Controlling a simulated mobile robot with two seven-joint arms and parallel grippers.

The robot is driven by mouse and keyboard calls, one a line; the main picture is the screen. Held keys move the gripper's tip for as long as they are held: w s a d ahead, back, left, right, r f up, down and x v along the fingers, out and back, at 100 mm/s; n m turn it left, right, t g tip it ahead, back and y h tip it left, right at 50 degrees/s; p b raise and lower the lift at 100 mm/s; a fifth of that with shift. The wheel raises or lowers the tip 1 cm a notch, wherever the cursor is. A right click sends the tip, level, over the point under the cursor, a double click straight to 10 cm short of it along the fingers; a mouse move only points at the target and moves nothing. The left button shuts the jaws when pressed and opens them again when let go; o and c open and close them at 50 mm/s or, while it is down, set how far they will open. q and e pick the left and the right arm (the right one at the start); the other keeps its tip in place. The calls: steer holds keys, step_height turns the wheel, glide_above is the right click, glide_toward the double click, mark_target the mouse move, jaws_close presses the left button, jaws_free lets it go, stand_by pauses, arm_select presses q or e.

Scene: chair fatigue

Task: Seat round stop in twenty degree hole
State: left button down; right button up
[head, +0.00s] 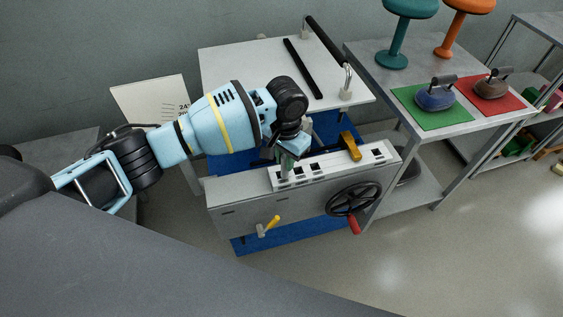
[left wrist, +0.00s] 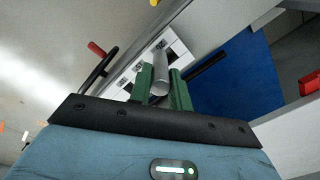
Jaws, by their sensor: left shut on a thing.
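My left gripper (head: 287,150) is above the left end of a white strip with several dark square holes (head: 330,163) on top of the grey machine front. Its green fingers (left wrist: 161,88) are shut on a silver round stop (left wrist: 159,80) in the left wrist view. The stop points away from the fingers toward the white strip (left wrist: 180,48). Its lower end is close to the strip in the head view, but I cannot tell whether it is in a hole. My right gripper is not in view.
A yellow block (head: 350,146) stands on the strip to the right. A black handwheel (head: 352,199) with a red knob and a yellow-handled lever (head: 268,226) are on the machine front. A sign (head: 150,98) is behind my arm.

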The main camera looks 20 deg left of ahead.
mark_target(282, 163)
arm_select(q)
steer(key=shift+w+a, duration=0.2)
steer(key=shift+a, duration=0.05)
steer(key=f, duration=0.2)
steer(key=a+f, duration=0.1)
steer(key=shift+w+f, duration=0.15)
steer(key=shift+w, duration=0.15)
steer(key=shift+d+f, duration=0.1)
steer(key=shift+f, duration=0.15)
steer(key=c, duration=1.3)
jaws_free()
